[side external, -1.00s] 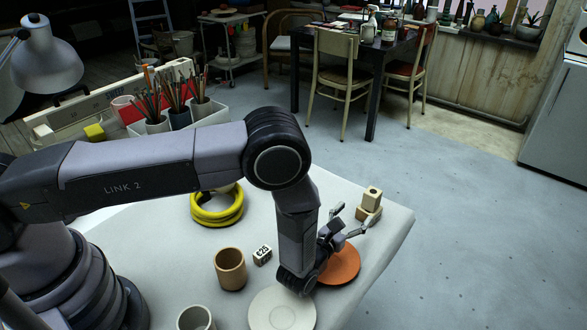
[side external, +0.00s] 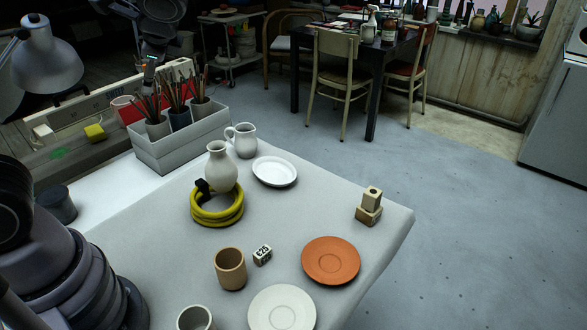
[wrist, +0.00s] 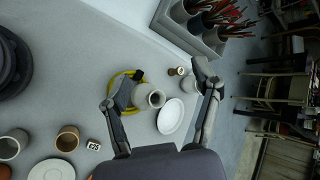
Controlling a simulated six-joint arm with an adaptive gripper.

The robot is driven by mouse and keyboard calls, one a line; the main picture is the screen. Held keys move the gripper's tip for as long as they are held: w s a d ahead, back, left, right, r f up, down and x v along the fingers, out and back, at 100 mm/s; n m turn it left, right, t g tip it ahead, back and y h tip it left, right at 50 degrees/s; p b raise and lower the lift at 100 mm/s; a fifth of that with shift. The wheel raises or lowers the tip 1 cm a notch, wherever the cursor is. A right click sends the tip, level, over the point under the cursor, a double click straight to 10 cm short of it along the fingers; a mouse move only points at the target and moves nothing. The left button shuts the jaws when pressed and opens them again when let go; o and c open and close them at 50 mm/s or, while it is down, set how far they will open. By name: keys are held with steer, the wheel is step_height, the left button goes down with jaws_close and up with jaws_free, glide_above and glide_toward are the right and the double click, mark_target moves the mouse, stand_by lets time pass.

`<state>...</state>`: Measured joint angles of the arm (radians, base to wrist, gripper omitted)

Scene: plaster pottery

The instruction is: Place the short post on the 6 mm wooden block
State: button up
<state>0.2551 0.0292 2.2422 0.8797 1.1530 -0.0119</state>
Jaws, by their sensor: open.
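The short post (side external: 372,194) is a small pale wooden piece with a dark spot in its top. It stands upright on the wooden block (side external: 369,215), a low tan piece at the table's right side. They appear to touch; whether the post is seated around anything is hidden. My gripper (wrist: 166,86) is open and empty in the wrist view, its fingers spread above the vase and yellow coil, well away from post and block. I cannot make out the post or block in the wrist view.
A vase (side external: 221,168), yellow coil (side external: 217,217), jug (side external: 243,142), white plate (side external: 275,171), orange plate (side external: 330,260), cream plate (side external: 282,309), tan cup (side external: 231,269) and numbered cube (side external: 263,255) stand on the table (side external: 310,210). A brush box (side external: 185,150) stands behind.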

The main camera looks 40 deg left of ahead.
steer(key=s+d+r+n+t+h, duration=0.1)
steer(key=s+d+n+t+h, duration=0.1)
steer(key=s, duration=0.5)
steer(key=s+d+r+n+t+h, duration=0.2)
steer(key=s+d+n+h, duration=0.2)
steer(key=s+n+h, duration=0.2)
steer(key=shift+s+d+h, duration=0.3)
steer(key=shift+s+h, duration=0.05)
steer(key=shift+h, duration=0.05)
